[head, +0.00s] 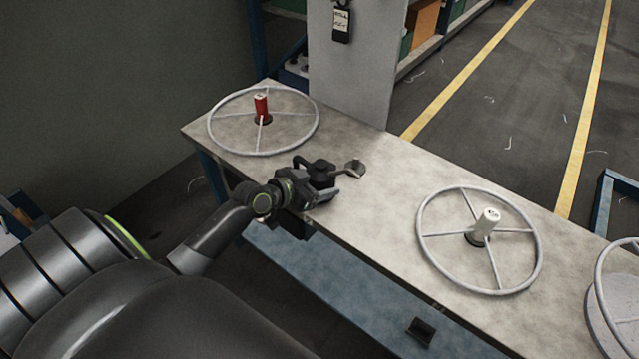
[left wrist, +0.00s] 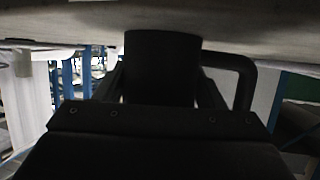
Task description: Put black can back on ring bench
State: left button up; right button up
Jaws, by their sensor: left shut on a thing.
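The ring bench (head: 385,150) is a long pale grey-topped bench running diagonally through the head view. My left gripper (head: 343,181) reaches over its near edge, between two wheel-like rings. It is shut on a dark thing that I take for the black can (head: 319,168), partly hidden by the jaws. In the left wrist view the black can (left wrist: 162,68) appears as a dark block between the fingers, close to the pale bench surface. I cannot tell whether it touches the bench. My right gripper is not in view.
A ring with a red can (head: 261,105) at its hub lies at the far left. A ring with a white can (head: 489,222) lies to the right, and another ring (head: 600,290) is partly seen at the right edge. A grey post (head: 350,70) stands behind the bench.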

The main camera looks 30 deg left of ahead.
pick_arm(q)
jog(key=o, duration=1.5)
jog(key=shift+f, duration=0.1)
jog(key=o, duration=0.4)
jog(key=shift+c, duration=0.2)
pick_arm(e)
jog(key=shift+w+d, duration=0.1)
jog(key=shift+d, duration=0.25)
pick_arm(q)
jog(key=shift+r, duration=0.25)
jog(key=v, duration=1.2)
jog(key=shift+p, duration=0.45)
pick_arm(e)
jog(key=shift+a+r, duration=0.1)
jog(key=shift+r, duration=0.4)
pick_arm(q)
jog(key=shift+s+f, duration=0.1)
jog(key=shift+f, duration=0.05)
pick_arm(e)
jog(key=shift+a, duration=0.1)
